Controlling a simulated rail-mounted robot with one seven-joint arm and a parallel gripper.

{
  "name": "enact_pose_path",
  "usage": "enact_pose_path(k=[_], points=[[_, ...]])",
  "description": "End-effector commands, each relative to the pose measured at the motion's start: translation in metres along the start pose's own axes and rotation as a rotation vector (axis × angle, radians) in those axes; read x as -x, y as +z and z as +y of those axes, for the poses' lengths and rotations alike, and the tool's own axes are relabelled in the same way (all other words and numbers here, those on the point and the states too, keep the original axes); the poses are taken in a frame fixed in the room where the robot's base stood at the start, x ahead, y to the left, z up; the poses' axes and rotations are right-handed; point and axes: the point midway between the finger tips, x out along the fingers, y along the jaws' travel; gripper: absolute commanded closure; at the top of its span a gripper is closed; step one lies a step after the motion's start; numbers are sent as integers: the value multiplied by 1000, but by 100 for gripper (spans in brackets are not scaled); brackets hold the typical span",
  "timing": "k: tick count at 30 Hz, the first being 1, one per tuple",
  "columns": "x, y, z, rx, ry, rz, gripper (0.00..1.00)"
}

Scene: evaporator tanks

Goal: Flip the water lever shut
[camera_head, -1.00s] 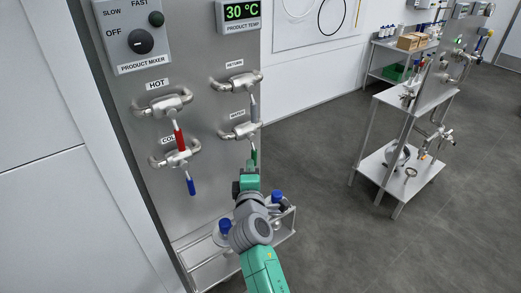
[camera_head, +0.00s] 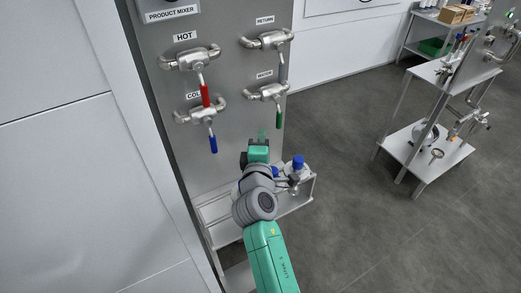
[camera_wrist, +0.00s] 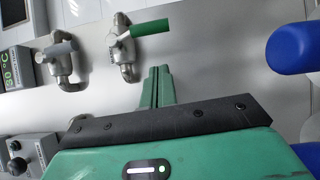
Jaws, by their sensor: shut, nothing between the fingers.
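The water valve (camera_head: 267,92) is on the grey panel below the "WATER" label. Its green lever (camera_head: 279,120) hangs down in the head view. In the wrist view the green lever (camera_wrist: 150,28) lies sideways, pointing right from its valve body (camera_wrist: 122,48). My gripper (camera_head: 261,135) is below and to the left of the lever in the head view. In the wrist view my gripper's green fingers (camera_wrist: 157,85) are together and empty, with a gap between their tips and the lever. I cannot tell the exact depth between them.
The red hot lever (camera_head: 205,95), blue cold lever (camera_head: 213,144) and grey return lever (camera_head: 283,67) hang nearby. A shelf (camera_head: 222,235) below holds blue-capped bottles (camera_head: 298,162), one beside my arm. Open floor (camera_head: 345,205) lies right of the panel.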

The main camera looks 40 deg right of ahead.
Motion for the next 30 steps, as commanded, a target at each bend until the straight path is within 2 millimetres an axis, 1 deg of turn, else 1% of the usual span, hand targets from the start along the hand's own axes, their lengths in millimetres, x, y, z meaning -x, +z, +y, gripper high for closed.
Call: enact_pose_path(k=[1,6,9,12,15,18,30], points=[[14,3,1,0,-3,-2,100],[55,2,2,0,-2,0,100],[73,3,2,0,-3,-2,100],[86,2,2,0,-1,-1,100],[93,3,2,0,-2,-2,100],[96,3,2,0,-1,-3,100],[96,3,2,0,-1,-3,100]])
